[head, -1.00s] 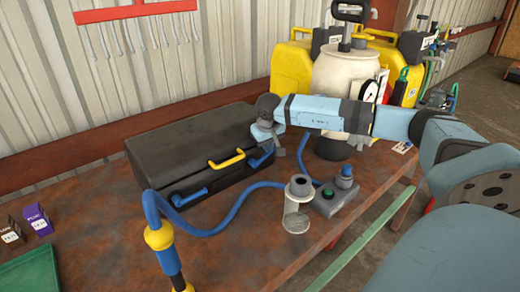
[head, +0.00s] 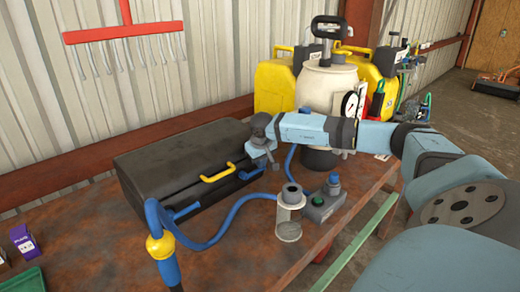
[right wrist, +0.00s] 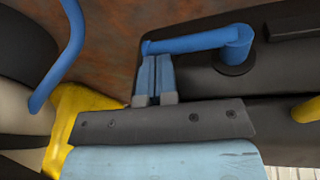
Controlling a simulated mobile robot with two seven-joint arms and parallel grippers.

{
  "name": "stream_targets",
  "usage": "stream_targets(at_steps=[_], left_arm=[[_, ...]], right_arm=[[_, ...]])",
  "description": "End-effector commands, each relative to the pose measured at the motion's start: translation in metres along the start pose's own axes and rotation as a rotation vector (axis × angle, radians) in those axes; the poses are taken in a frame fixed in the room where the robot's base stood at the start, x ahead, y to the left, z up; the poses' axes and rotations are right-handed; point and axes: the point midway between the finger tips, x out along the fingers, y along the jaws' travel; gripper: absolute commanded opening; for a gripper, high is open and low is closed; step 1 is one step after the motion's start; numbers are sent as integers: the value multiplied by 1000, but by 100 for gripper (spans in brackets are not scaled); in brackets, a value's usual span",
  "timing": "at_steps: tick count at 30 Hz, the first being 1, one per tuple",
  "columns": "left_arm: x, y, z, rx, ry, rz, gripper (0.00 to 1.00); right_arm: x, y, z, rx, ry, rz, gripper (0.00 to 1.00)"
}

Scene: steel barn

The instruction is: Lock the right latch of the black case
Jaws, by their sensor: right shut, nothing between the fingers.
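The black case (head: 165,160) lies closed on the rusty table, with a yellow handle (head: 220,170) on its front. Its right latch (head: 250,173) is a blue lever at the right end of the front, partly behind my right gripper (head: 270,165). In the right wrist view the right latch (right wrist: 195,42) runs sideways from a round pivot to a free end on the left. My right gripper (right wrist: 155,75) is shut and empty, its fingertips close to or touching that free end. Contact is unclear. The blue left latch (head: 186,212) is at the other end. My left gripper is out of view.
A blue hose (head: 225,222) curves in front of the case. A white sprayer tank (head: 325,95) and yellow canisters (head: 275,92) stand behind my right arm.

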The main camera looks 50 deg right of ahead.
Motion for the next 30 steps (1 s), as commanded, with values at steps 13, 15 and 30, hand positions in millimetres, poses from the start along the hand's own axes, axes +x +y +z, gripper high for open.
stream_targets(at_steps=[13,15,30], left_arm=[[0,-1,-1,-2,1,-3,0],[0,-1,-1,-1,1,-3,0],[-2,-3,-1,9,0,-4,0]], right_arm=[[-5,0,0,0,1,0,0],[-13,0,-1,0,2,0,0],[-117,0,-1,0,3,-1,0]])
